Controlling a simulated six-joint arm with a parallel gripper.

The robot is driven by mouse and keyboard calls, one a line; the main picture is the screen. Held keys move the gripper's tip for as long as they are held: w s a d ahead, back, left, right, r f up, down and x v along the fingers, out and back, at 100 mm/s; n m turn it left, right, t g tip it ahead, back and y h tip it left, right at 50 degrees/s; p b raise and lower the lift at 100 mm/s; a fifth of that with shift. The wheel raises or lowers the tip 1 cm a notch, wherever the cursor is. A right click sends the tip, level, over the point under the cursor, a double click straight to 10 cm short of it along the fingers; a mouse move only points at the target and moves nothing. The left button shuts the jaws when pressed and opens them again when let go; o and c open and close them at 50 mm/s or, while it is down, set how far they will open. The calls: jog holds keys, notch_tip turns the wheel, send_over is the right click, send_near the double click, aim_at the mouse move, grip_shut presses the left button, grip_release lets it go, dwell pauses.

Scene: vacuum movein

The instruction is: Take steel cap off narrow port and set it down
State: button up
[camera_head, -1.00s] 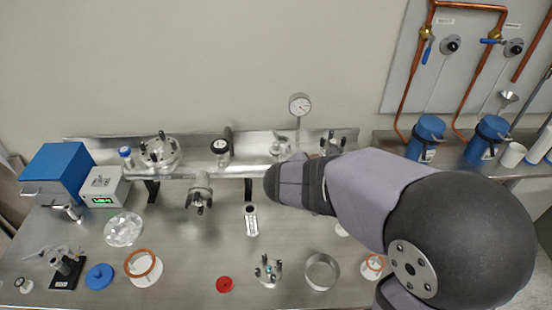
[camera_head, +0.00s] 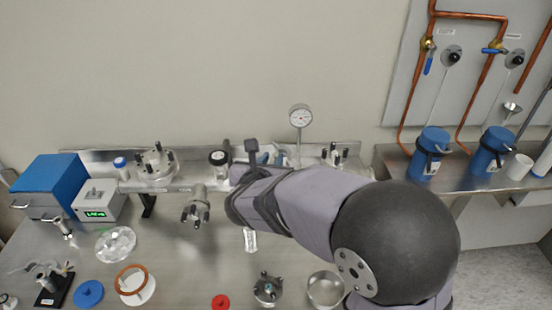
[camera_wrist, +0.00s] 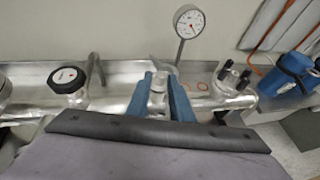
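In the wrist view my gripper (camera_wrist: 159,78) reaches over the steel manifold with its two blue fingers on either side of a small shiny steel piece (camera_wrist: 158,84). This looks like the capped narrow port, but cap and port cannot be told apart here. Whether the fingers touch it is too small to tell. In the head view my gripper (camera_head: 265,153) is at the back rail, and my arm hides most of the fingers and the port.
A dial gauge (camera_wrist: 189,21) stands close behind the fingers.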

aim_at(276, 155)
jog(key=shift+p+x, duration=0.7)
jog(key=shift+x, duration=1.9)
grip_shut()
